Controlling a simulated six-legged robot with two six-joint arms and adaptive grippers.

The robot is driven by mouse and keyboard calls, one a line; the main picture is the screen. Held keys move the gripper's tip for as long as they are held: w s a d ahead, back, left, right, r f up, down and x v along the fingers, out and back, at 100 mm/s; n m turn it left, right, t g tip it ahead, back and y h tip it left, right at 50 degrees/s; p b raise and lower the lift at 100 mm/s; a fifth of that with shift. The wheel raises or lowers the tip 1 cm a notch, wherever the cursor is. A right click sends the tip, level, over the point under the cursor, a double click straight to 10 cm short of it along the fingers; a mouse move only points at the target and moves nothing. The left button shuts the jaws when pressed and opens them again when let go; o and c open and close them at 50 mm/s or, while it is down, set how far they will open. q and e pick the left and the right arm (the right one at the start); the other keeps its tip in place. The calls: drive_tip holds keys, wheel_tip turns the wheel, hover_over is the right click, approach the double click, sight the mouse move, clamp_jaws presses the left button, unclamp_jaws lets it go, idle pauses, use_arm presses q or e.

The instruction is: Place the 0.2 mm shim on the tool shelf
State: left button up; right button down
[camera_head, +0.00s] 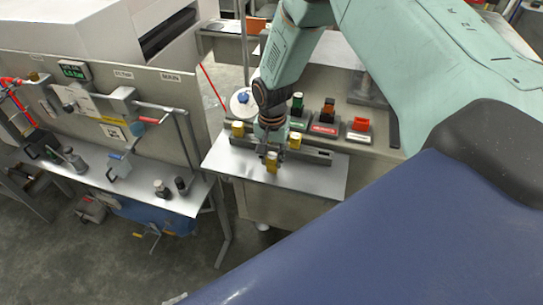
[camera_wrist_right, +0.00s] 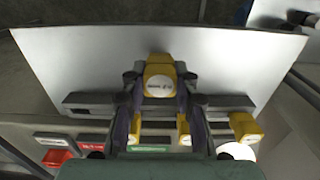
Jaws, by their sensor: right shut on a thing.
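My right gripper (camera_head: 271,150) points down over a pale metal shelf (camera_head: 325,178) and is shut on a yellow-ended piece (camera_head: 272,161). A further yellow piece (camera_head: 295,140) is just right of the gripper. My left gripper is out of view.
Behind the rail stand labelled holders with green (camera_head: 297,104), brown (camera_head: 327,112) and red (camera_head: 361,124) items. A white round container with a blue top (camera_head: 243,98) is at the left. A bench with valves and pipes (camera_head: 130,165) stands further left. The shelf's front is clear.

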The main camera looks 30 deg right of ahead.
sight(272, 155)
drive_tip(key=shift+w+d+f, duration=0.2)
drive_tip(key=c, duration=1.4)
unclamp_jaws()
drive_tip(key=o, duration=0.4)
drive_tip(key=shift+s+a+r, duration=0.15)
drive_tip(key=shift+s+a, duration=0.05)
drive_tip(key=shift+w, duration=0.1)
drive_tip(key=shift+d, duration=0.15)
wheel_tip(272, 155, up, 11)
drive_tip(key=s+a+f+n, duration=0.2)
drive_tip(key=s+a+f, duration=0.1)
drive_tip(key=s+f, duration=0.4)
drive_tip(key=s+a+f+n, duration=0.3)
drive_tip(key=s+a+f, duration=0.1)
drive_tip(key=s+f, duration=0.25)
drive_tip(key=s+f+n, duration=0.1)
drive_tip(key=s, duration=0.5)
drive_tip(key=s+f+n, duration=0.1)
drive_tip(key=s+n, duration=0.1)
drive_tip(key=s, duration=0.4)
drive_tip(key=s+a+f+n, duration=0.1)
drive_tip(key=s, duration=0.5)
drive_tip(key=shift+s+a+n, duration=0.1)
drive_tip(key=shift+s+n, duration=0.05)
drive_tip(key=shift+n, duration=0.15)
